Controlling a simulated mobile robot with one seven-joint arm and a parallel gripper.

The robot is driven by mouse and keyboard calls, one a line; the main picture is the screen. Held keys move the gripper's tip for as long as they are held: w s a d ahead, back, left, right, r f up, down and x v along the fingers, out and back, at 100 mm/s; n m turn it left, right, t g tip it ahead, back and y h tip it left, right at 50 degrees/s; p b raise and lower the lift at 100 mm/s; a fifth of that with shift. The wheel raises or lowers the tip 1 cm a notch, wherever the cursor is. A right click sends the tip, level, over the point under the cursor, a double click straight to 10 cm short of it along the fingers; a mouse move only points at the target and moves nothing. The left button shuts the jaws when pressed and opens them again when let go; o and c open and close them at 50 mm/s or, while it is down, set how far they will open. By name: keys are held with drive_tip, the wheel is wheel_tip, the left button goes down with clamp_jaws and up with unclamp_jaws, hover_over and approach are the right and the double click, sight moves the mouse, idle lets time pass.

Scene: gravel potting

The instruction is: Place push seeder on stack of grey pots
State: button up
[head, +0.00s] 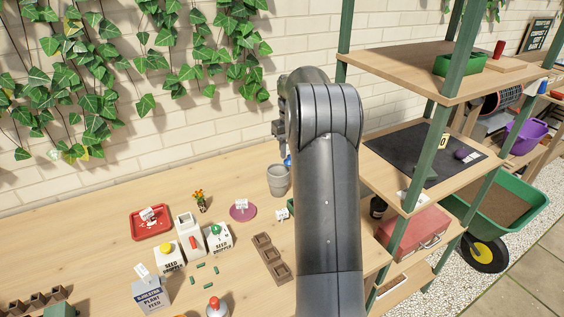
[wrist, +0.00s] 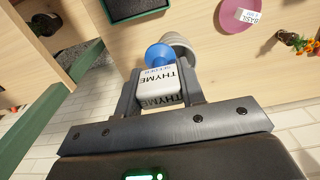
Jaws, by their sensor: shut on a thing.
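My gripper (wrist: 158,78) is shut on the push seeder (wrist: 156,83), a white block labelled THYME with a blue dome on top. The stack of grey pots (wrist: 182,42) lies just beyond the seeder in the wrist view and is partly hidden by it. In the head view the grey pots (head: 278,184) stand on the table left of my arm. A bit of the blue dome (head: 288,160) shows above the pots' right edge; the rest of the seeder is hidden behind my arm. I cannot tell whether seeder and pots touch.
A pink saucer (head: 242,216) with a label, an orange-flowered plant (head: 200,203), a red tray (head: 150,236) and white seed boxes (head: 169,264) stand to the left. A brown cell tray (head: 271,262) lies in front of the pots. A shelf post (head: 437,145) rises at right.

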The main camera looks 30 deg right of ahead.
drive_tip(key=shift+w+a+f, duration=0.8)
drive_tip(key=shift+w+f, duration=0.05)
drive_tip(key=shift+w, duration=0.2)
drive_tip(key=shift+f, duration=2)
drive_tip(key=shift+f, duration=0.1)
drive_tip(key=o, duration=1)
